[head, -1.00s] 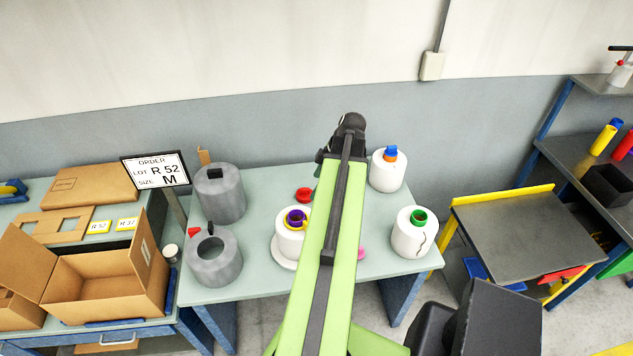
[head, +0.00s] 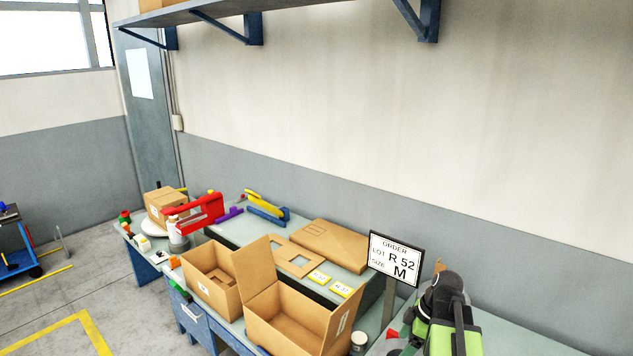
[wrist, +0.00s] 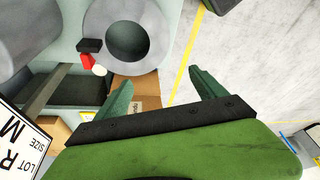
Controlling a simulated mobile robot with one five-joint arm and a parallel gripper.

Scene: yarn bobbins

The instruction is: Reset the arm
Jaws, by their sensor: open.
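My gripper (wrist: 160,88) shows in the wrist view with its two green fingers spread wide apart and nothing between them. A grey cylinder with a round hole (wrist: 97,22) lies beyond the fingers, with a black block and a red piece at its edge. In the head view my arm (head: 448,310) is at the lower right, next to the order sign (head: 397,258); its fingers are not clear there. The sign reads lot R 52, size M, and part of it shows in the wrist view (wrist: 20,150). No white bobbins are in either view.
Open cardboard boxes (head: 300,325) stand on the bench left of my arm. A flat carton (head: 330,240) and two yellow labels lie behind them. A red tool (head: 200,215) is farther left. A shelf (head: 215,10) hangs above. Open floor is at the lower left.

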